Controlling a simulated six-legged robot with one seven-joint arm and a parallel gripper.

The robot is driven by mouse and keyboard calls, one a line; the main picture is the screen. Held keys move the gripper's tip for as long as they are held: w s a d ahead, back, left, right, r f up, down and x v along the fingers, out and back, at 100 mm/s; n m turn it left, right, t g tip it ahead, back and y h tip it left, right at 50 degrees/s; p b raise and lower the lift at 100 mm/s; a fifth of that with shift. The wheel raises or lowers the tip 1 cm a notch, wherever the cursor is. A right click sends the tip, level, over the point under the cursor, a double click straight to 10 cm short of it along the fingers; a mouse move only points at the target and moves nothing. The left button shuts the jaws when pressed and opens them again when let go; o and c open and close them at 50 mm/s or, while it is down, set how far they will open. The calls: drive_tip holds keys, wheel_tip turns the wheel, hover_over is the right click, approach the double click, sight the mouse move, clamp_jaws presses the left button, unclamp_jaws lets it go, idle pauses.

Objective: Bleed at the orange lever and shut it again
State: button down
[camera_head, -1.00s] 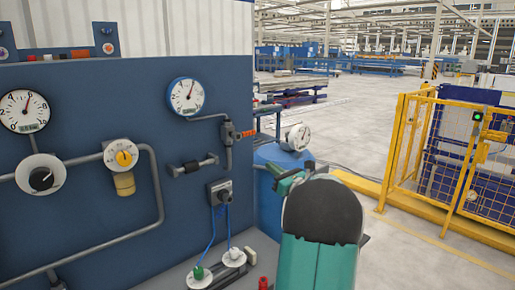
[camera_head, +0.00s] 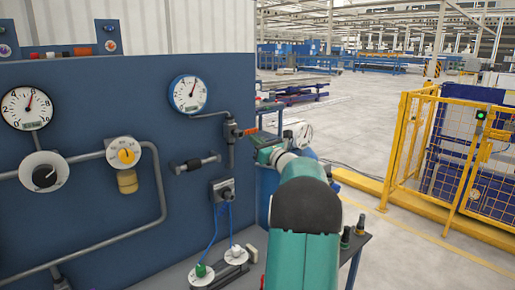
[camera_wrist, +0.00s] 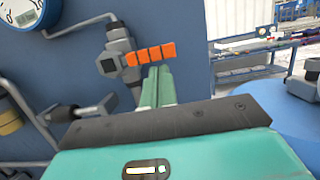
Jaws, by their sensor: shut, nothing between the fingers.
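The orange lever (camera_head: 249,131) sticks out to the right from a dark valve (camera_head: 232,132) on the blue panel, below the blue-rimmed gauge (camera_head: 188,93). In the wrist view the lever (camera_wrist: 150,54) runs nearly level, slightly raised at its right end. My gripper (camera_head: 264,143) is at the panel's right edge, by the lever. In the wrist view its closed green fingers (camera_wrist: 158,76) point up, with their tips just below the lever; I cannot tell whether they touch it. The fingers hold nothing.
A horizontal handle (camera_head: 194,164) sits below left of the valve.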

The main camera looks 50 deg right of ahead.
drive_tip(key=shift+s+d+r+n+y, duration=0.15)
drive_tip(key=shift+r+n, duration=0.1)
drive_tip(key=shift+n, duration=0.3)
drive_tip(key=shift+d+r+n+y, duration=0.15)
drive_tip(key=shift+r+n, duration=0.1)
drive_tip(key=shift+n, duration=0.3)
drive_tip(key=r+n, duration=0.1)
drive_tip(key=n, duration=0.1)
drive_tip(key=n+y, duration=0.1)
drive_tip(key=n, duration=0.1)
drive_tip(key=shift+r, duration=0.4)
drive_tip(key=a+r+n+g+y, duration=0.2)
drive_tip(key=r+n, duration=0.4)
drive_tip(key=n, duration=0.7)
drive_tip(key=shift+w+a+n+y, duration=0.4)
drive_tip(key=shift+a+y, duration=0.3)
drive_tip(key=shift+a, duration=0.15)
